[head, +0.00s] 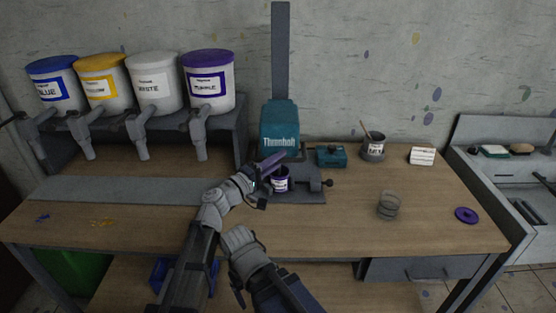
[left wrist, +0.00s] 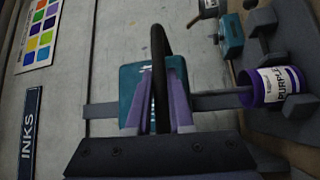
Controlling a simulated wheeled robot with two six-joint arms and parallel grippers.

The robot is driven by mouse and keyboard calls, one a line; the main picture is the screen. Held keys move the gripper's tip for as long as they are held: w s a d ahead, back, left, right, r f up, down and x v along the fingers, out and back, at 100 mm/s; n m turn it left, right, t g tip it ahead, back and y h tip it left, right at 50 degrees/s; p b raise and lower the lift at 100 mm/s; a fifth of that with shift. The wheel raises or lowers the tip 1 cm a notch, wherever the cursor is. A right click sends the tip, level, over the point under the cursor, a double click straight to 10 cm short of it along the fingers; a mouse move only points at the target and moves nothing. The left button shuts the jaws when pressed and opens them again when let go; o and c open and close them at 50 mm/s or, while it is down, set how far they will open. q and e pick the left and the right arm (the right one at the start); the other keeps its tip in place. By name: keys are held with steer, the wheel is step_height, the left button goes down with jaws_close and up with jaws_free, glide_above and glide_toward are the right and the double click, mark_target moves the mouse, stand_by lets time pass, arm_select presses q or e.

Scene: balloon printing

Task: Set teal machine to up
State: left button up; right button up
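The teal machine (head: 280,130), lettered in white, stands at the back of the workbench before a tall grey post. It also shows in the left wrist view (left wrist: 130,82), behind the fingers. My left gripper (head: 271,163) is in front of the machine, above a small purple-labelled cup (head: 280,184). In the left wrist view, its purple fingers close from both sides on a black lever (left wrist: 159,55), which the gripper mostly hides in the head view. The cup (left wrist: 272,86) is to the right there, apart from the fingers. My right arm shows low in the head view, but its fingers do not.
Several ink dispensers (head: 155,80) stand at the back left. A small teal box (head: 331,156), a dark pot with a stick (head: 373,147) and white cards (head: 422,155) are to the right. A wire-like cylinder (head: 389,206) and purple disc (head: 466,215) lie nearer the front. A sink (head: 510,180) is far right.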

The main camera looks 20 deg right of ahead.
mark_target(278, 125)
arm_select(q)
jaws_close()
stand_by(0.8)
steer(key=shift+r, duration=0.1)
step_height(278, 125, up, 11)
steer(key=p, duration=1.1)
steer(key=shift+w, duration=0.2)
